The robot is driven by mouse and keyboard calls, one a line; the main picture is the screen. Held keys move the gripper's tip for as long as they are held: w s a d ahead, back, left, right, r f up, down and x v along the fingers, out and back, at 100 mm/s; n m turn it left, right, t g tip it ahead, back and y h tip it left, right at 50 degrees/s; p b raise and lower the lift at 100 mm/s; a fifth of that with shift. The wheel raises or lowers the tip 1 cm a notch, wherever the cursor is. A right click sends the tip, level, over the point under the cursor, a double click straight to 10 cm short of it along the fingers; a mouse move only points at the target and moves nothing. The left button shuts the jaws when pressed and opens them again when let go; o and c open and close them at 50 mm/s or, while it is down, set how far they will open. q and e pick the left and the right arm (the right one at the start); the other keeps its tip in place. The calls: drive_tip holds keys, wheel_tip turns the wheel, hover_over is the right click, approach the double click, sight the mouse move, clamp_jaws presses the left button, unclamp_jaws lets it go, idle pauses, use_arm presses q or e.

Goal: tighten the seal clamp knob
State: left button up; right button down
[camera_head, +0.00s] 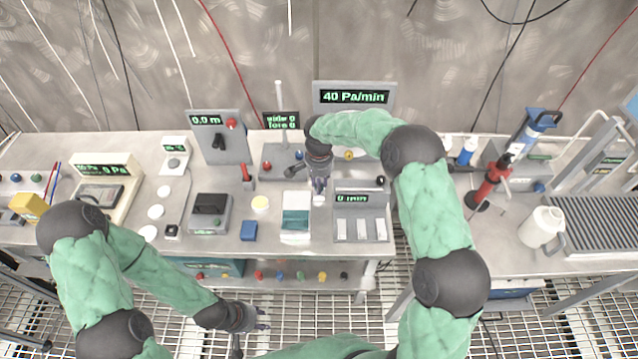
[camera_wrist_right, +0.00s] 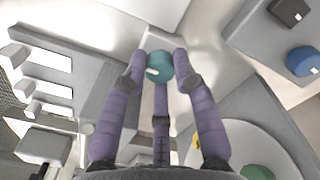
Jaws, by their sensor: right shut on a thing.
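The knob, a round teal cap with a white mark on its side (camera_wrist_right: 159,66), is between the fingertips of my right gripper (camera_wrist_right: 160,72) in the right wrist view. The purple fingers are closed on it from both sides, with another finger below. In the head view my right gripper (camera_head: 319,188) points down at the bench between the grey block and the "0 min" box; there the hand hides the knob. My left gripper (camera_head: 263,318) hangs low in front of the bench, with its fingers apart and empty.
A display behind the right hand reads "40 Pa/min" (camera_head: 353,97). The "0 min" box (camera_head: 360,215) stands close to the right of the hand. A white jug (camera_head: 541,227) stands far right.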

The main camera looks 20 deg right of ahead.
idle(0.5)
drive_tip(key=c, duration=1)
unclamp_jaws()
drive_tip(key=shift+w+d, duration=0.1)
drive_tip(key=shift+r, duration=0.1)
wheel_tip(320, 180, up, 12)
drive_tip(key=shift+f, duration=0.1)
